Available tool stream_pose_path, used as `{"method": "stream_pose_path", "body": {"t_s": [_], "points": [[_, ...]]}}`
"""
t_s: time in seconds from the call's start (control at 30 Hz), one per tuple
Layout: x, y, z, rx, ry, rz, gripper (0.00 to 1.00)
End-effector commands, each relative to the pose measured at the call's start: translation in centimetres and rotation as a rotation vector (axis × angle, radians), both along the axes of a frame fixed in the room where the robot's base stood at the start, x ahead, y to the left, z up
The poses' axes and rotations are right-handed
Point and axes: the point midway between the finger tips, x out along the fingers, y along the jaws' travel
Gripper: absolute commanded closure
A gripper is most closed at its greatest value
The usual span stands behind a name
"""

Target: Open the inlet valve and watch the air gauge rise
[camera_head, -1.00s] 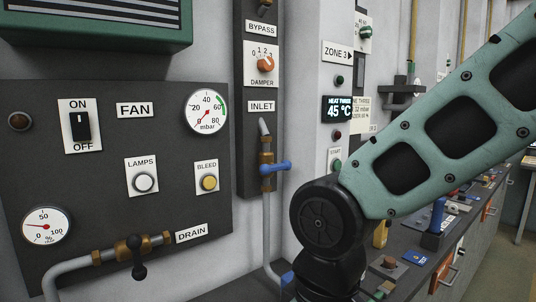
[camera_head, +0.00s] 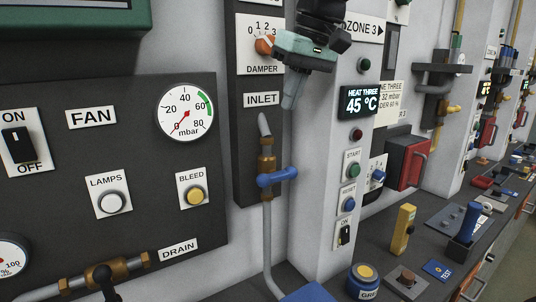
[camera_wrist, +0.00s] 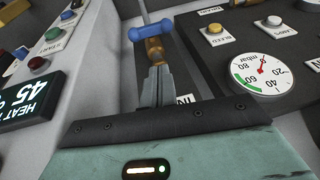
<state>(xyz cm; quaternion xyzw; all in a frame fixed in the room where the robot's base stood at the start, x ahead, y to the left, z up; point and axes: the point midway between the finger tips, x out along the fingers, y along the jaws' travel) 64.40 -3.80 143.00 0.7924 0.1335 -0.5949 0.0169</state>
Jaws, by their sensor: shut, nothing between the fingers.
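The inlet valve's blue handle (camera_head: 277,177) sits on a brass fitting (camera_head: 266,153) on a vertical grey pipe, under the INLET label (camera_head: 262,99). The handle lies crosswise to the pipe. It also shows at the top of the wrist view (camera_wrist: 151,27). The mbar gauge (camera_head: 187,112) on the fan panel has its red needle near 0; the wrist view shows it upside down (camera_wrist: 262,73). My gripper (camera_head: 288,104) is shut and empty, above the handle and just right of the INLET label. In the wrist view its fingers (camera_wrist: 156,72) point toward the valve, seemingly apart from it.
The DAMPER knob (camera_head: 265,45) is just left of my gripper. LAMPS (camera_head: 111,202) and BLEED (camera_head: 194,195) buttons and the DRAIN valve are on the left panel. A pillar with a display (camera_head: 360,102) and buttons stands at right. A bench (camera_head: 381,247) with tools runs below.

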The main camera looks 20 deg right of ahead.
Motion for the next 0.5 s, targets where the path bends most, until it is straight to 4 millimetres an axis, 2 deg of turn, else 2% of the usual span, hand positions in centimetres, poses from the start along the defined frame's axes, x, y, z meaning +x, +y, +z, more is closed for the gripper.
{"method": "stream_pose_path", "body": {"t_s": [0.27, 0.37, 0.5], "points": [[0.1, 0.2, -0.6, -0.001, 0.002, 0.001, 1.00], [0.4, 0.4, -1.6, 0.000, 0.004, 0.002, 1.00], [1.0, 0.9, -4.0, -0.001, 0.006, 0.002, 1.00]]}}
